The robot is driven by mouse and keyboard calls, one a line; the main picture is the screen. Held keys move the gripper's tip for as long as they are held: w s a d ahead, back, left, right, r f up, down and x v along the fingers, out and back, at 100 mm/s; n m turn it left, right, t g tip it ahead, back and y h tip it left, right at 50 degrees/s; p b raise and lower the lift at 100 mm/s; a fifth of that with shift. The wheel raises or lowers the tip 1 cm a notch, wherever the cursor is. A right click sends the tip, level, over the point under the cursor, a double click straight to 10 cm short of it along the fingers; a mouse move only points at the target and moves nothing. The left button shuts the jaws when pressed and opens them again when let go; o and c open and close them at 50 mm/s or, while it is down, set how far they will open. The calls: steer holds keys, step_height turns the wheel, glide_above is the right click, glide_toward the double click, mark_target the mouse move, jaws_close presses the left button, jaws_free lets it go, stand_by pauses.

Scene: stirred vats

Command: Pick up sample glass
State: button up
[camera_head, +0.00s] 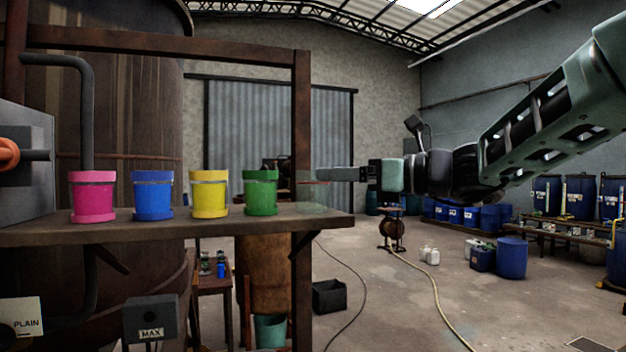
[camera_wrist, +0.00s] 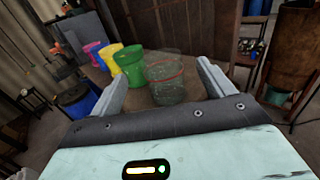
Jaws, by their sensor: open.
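The sample glass (camera_wrist: 166,86) is a clear cup with a red ring around its upper part. It stands upright on the shelf board, right of the green bucket. In the head view the glass (camera_head: 312,204) is very faint, at the right end of the shelf. My gripper (camera_wrist: 162,72) is open, with one finger on each side of the glass in the wrist view. In the head view my gripper (camera_head: 322,174) reaches in level from the right at about the height of the glass's rim. I cannot tell whether the fingers touch it.
Pink (camera_head: 92,197), blue (camera_head: 153,195), yellow (camera_head: 208,194) and green (camera_head: 261,192) buckets stand in a row on the shelf (camera_head: 170,228). The shelf's rusty upright post (camera_head: 302,120) rises close to the glass. The floor to the right is mostly open.

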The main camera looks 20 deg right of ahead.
mark_target(313, 175)
steer(key=p+x, duration=0.3)
steer(key=x, duration=0.2)
steer(key=shift+w, duration=0.15)
steer(key=shift+w+a+f+p, duration=0.15)
steer(key=shift+w+a+p, duration=0.15)
steer(key=shift+a, duration=0.05)
steer(key=c, duration=1.3)
